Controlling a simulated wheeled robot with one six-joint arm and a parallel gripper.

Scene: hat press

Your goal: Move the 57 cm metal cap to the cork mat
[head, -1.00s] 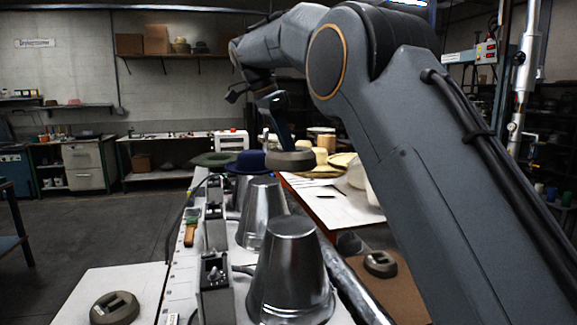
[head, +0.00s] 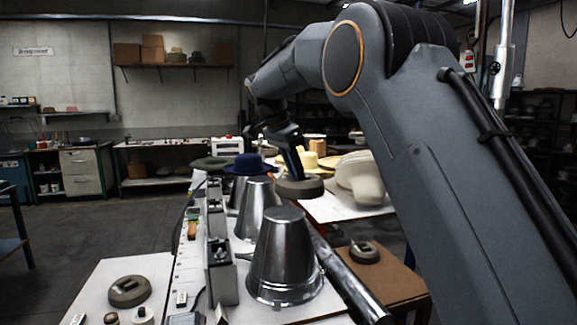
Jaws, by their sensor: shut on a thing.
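My gripper (head: 291,168) is shut on a round grey-brown cap (head: 300,187) and holds it in the air, beyond the nearest metal cone and slightly to its right. The fingertips are partly hidden by the cap and arm. A similar cap (head: 364,253) lies on a brown, cork-coloured surface (head: 398,284) at the right, which looks like the mat. Another similar cap (head: 129,291) lies on the white table (head: 90,280) at the left. No size marking is readable on any cap, so I cannot tell which is 57 cm.
Shiny metal cones (head: 285,250) stand in a row on the press bench, with a blue hat (head: 248,164) and a green hat (head: 211,163) behind. A metal rail (head: 347,278) runs between the cones and the brown surface. Pale hats (head: 360,178) sit on a table behind.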

